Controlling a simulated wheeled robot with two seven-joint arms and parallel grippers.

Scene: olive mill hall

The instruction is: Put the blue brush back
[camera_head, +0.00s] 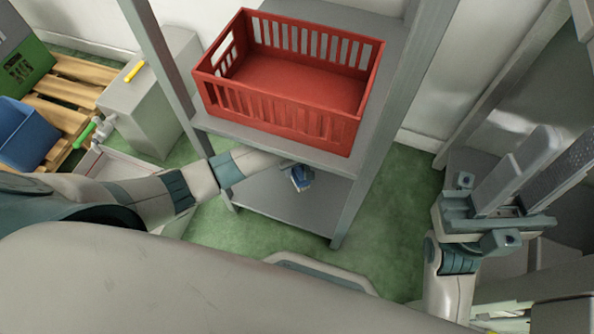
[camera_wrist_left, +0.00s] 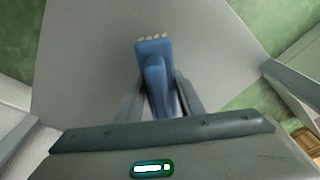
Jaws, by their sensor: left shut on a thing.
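The blue brush (camera_head: 301,179) shows small in the head view, at the end of my left arm, below the front edge of the shelf board that bears a red crate. My left gripper (camera_head: 291,168) is mostly hidden by that board. In the left wrist view the fingers of my left gripper (camera_wrist_left: 160,88) are shut on the blue brush (camera_wrist_left: 154,60). Its pale bristle tufts point away from the gripper, over a grey lower shelf board (camera_wrist_left: 90,65). I cannot tell whether the brush touches the board. My right gripper (camera_head: 500,205) is at the right; its finger gap is unclear.
The red crate (camera_head: 340,135) looks empty. Shelf posts (camera_head: 375,120) stand close to my left arm. The lower shelf board (camera_head: 285,205) is largely bare. At the left are a grey box (camera_head: 150,110) with a yellow item (camera_head: 134,71), a green-handled item (camera_head: 85,133) and a blue bin (camera_head: 25,135).

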